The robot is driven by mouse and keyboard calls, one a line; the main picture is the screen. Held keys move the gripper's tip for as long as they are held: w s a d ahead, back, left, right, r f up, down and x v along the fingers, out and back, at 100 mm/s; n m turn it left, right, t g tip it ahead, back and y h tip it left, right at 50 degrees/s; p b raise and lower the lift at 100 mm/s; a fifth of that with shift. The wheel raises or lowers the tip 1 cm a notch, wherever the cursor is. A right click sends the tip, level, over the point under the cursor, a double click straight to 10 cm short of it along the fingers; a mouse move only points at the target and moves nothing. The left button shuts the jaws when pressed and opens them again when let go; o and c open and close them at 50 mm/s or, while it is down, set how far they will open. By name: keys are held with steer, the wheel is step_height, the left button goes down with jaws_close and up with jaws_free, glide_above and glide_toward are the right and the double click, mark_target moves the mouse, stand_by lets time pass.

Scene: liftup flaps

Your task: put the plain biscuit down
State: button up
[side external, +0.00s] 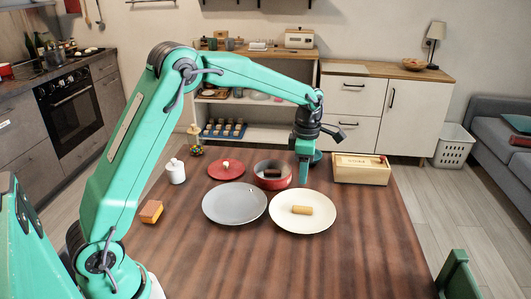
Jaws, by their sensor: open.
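A tan bar that looks like the plain biscuit (302,210) lies flat on the cream plate (287,224), near its middle. My gripper (304,180) points down just behind that plate, between a red pot and a wooden box. It is open and apart from the biscuit. Its fingers overlap in this view, so the gap between them is hidden. A dark brown piece (272,173) sits in the red pot (271,183); I cannot tell exactly what it is.
A grey plate (234,205) stands left of the cream plate. Behind it is a red lid (226,168). A white jar (176,172) and an orange sponge (151,211) are at the left. A wooden box (361,174) stands at the right. The table's front is clear.

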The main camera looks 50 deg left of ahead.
steer(key=s+r+m+t, duration=0.3)
steer(key=s+r+m, duration=0.95)
steer(key=s, duration=0.25)
steer(key=s+d+f+m+t, duration=0.1)
steer(key=s+m+t, duration=0.1)
steer(key=s+m, duration=1.1)
steer(key=shift+s+f+m+t, duration=0.25)
steer(key=shift+s+m+t, duration=0.1)
steer(key=shift+s, duration=0.5)
